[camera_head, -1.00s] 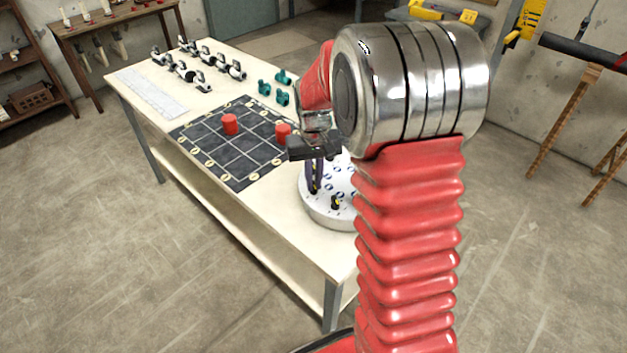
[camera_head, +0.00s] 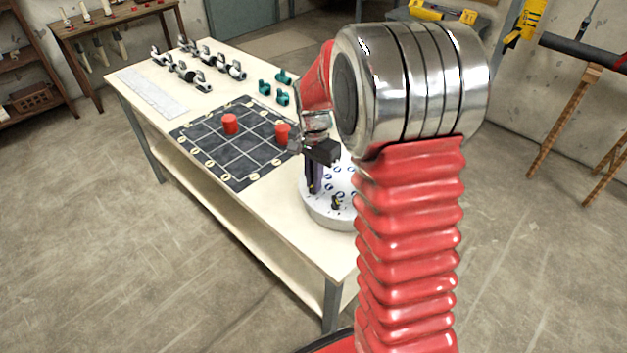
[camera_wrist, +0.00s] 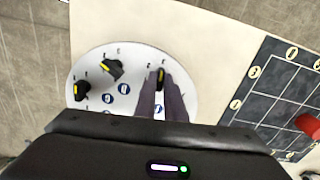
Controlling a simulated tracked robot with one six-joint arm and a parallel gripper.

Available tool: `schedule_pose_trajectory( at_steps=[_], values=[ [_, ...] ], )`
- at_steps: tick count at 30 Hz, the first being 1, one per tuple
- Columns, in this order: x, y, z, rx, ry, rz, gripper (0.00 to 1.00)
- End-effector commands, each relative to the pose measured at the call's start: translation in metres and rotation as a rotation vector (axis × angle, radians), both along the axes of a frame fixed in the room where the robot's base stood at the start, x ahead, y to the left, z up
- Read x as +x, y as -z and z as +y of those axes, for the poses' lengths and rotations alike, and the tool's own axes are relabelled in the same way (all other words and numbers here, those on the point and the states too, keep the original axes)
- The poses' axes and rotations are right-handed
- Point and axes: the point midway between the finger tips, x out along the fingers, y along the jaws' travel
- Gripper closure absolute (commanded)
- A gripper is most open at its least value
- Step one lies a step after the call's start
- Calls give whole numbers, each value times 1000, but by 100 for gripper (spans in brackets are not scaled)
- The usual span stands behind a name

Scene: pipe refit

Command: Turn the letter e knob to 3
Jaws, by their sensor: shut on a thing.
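A round white dial plate (camera_head: 329,212) sits at the near end of the table; it also shows in the wrist view (camera_wrist: 84,61). In the wrist view, my gripper (camera_wrist: 160,86) points down with its fingers shut on a black knob (camera_wrist: 160,73) with a yellow pointer mark. The fingers hide part of this knob, and the letters and numbers are too small to read. Two more black knobs with yellow marks stand apart to the left, one upper (camera_wrist: 112,70) and one lower (camera_wrist: 82,91). In the head view my gripper (camera_head: 313,187) reaches down to the plate.
A dark grid board (camera_head: 240,150) with two red cylinders (camera_head: 230,124) lies beside the plate. Teal parts (camera_head: 282,98), metal pipe fittings (camera_head: 190,72) and a pale strip (camera_head: 150,95) are farther back. The table's front corner is clear.

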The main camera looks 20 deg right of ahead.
Motion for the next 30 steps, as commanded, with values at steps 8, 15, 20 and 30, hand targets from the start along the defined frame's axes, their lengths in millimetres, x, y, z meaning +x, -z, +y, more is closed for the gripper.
schedule_pose_trajectory(
  at_steps=[8, 15, 20, 30],
  values=[
    [0, 0, 0, 0, 97, -1, 100],
    [1, -1, 0, 0, 114, -1, 100],
    [1, -1, 0, 0, 114, -2, 100],
    [0, 0, 0, 0, 112, -1, 72]
  ],
)
